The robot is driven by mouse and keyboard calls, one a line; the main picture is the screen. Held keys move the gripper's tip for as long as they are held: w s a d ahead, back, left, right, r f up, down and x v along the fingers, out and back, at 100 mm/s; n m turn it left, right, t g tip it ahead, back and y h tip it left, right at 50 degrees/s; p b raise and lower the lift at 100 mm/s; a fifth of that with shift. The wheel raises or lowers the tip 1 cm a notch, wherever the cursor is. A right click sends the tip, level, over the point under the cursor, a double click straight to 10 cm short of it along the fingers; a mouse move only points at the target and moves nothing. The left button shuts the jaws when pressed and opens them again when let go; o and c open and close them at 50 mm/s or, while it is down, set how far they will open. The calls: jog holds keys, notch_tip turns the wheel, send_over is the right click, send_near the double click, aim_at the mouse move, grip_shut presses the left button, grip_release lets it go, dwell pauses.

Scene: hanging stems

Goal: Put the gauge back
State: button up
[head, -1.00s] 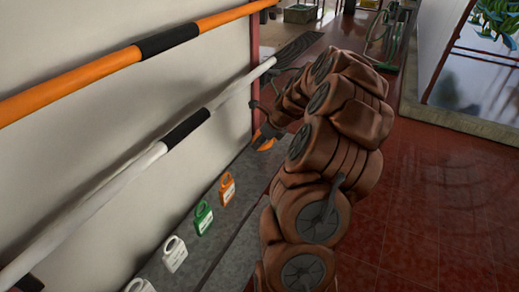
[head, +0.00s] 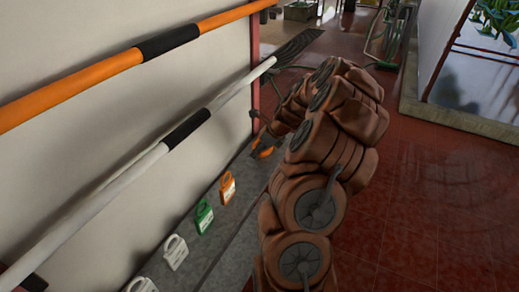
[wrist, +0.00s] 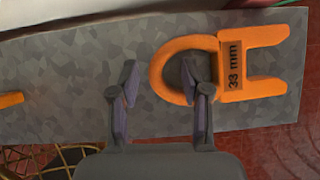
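The orange gauge (wrist: 268,87), a ring with a two-pronged fork and a black "33 mm" label, lies on the grey shelf (wrist: 60,70) in the wrist view. My gripper (wrist: 158,78) is open, its two fingers well apart. The right finger overlaps the ring's opening and the left finger is outside the ring, to its left. I cannot tell whether either finger touches the gauge. In the head view the orange gauge (head: 264,150) shows small at the shelf's far end, partly hidden by my gripper (head: 258,138).
An orange bar (head: 90,77) and a white bar (head: 120,185), each with black bands, run along the wall above. Red tiled floor (head: 430,200) lies open to the right.

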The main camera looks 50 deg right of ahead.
jog(key=b+v, duration=0.1)
jog(key=v, duration=1.1)
jog(key=shift+b, duration=0.35)
jog(key=shift+r, duration=0.1)
